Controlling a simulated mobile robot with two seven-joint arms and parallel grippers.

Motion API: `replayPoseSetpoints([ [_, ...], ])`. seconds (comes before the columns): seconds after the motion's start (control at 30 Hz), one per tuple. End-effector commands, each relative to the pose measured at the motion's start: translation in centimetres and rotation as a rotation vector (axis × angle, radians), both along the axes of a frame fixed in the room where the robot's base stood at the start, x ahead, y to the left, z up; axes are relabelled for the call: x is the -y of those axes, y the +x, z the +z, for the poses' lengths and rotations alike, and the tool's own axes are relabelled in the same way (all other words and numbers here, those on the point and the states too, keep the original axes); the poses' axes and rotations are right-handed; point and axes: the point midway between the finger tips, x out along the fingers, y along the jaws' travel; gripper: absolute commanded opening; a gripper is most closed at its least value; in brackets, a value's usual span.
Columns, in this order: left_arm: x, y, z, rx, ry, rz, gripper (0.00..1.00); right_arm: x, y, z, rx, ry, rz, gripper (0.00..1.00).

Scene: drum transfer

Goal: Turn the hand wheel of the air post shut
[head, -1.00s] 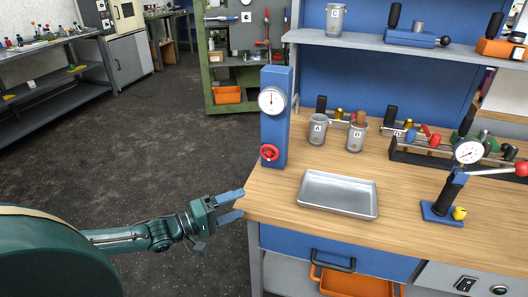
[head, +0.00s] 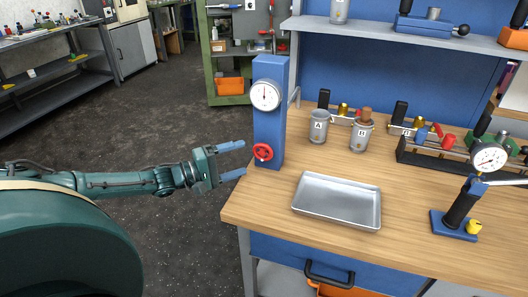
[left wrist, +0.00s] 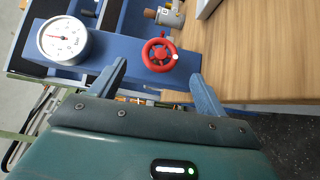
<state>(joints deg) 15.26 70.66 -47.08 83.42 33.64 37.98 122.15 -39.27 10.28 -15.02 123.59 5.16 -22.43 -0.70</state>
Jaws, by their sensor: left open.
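The air post (head: 270,115) is a blue upright column at the left end of the wooden bench. A round white gauge (head: 265,95) sits high on its face, and the red hand wheel (head: 263,152) sits low on it. My left gripper (head: 238,160) is open and empty, just left of the wheel and apart from it. In the left wrist view the red wheel (left wrist: 160,54) shows beyond and between the two blue fingers (left wrist: 160,85), with the gauge (left wrist: 63,40) at the upper left. My right gripper is in neither view.
A metal tray (head: 337,201) lies on the bench (head: 255,205) right of the post. Cups (head: 319,127) stand behind it. A dial gauge stand (head: 460,210) is at the right. Open floor lies left of the bench.

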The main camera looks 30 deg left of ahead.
Motion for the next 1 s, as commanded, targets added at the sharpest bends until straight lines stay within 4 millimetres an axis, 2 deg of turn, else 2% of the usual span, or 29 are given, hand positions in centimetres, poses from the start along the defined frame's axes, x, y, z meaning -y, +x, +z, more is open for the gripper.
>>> replayPoseSetpoints([
  [0.03,0.7,1.1,0.2,0.006,-0.004,0.0,0.75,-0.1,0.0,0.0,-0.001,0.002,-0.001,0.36],
  [0.2,2.4,4.0,0.2,0.004,-0.001,0.0,0.75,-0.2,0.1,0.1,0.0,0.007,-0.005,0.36],
  [0.4,3.8,6.2,0.1,0.002,-0.001,0.001,0.75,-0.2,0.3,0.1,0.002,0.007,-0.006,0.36],
  [0.83,4.2,6.9,0.0,0.0,0.001,0.001,0.74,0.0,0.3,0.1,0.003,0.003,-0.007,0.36],
  [1.0,4.2,6.9,0.0,0.0,0.001,0.0,0.6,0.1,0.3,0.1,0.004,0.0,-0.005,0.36],
])
